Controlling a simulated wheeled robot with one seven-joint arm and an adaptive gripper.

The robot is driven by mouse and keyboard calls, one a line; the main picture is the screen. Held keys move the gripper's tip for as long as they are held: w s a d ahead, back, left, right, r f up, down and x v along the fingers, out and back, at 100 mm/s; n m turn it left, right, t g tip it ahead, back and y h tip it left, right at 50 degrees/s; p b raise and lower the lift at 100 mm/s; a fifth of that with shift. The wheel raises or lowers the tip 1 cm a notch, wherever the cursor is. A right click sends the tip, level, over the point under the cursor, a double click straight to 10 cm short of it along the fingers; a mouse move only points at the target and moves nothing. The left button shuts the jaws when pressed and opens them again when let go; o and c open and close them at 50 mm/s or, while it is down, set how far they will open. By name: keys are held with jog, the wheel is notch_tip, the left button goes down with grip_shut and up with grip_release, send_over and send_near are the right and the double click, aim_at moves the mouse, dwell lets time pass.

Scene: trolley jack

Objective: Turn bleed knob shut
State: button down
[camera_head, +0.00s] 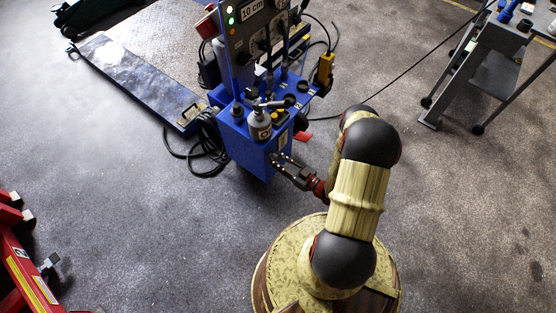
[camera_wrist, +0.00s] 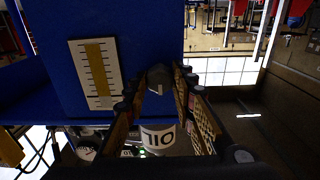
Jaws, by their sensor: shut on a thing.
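A blue pump unit (camera_head: 238,148) stands left of my arm in the head view, and its blue face (camera_wrist: 150,25) fills the upper left of the wrist view. My gripper (camera_head: 277,160) reaches its lower right side. In the wrist view the fingers of my gripper (camera_wrist: 163,76) converge and are shut on a small dark knob (camera_wrist: 158,77) at the blue face. The knob's far side and any mark of its turn cannot be made out. In the head view the gripper hides the knob.
A scale plate (camera_wrist: 97,73) with tick marks is beside the knob. An oil container (camera_head: 259,124) stands on the unit, below a panel marked 10 cm (camera_head: 250,35). Black cables (camera_head: 205,155) lie at left. A grey cart (camera_head: 490,70) stands far right; red equipment (camera_head: 25,265) lower left.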

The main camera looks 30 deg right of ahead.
jog(key=shift+a+f, duration=0.1)
jog(key=shift+f, duration=0.05)
jog(key=c, duration=1.5)
grip_release()
jog(key=shift+s, duration=0.1)
jog(key=v, duration=1.2)
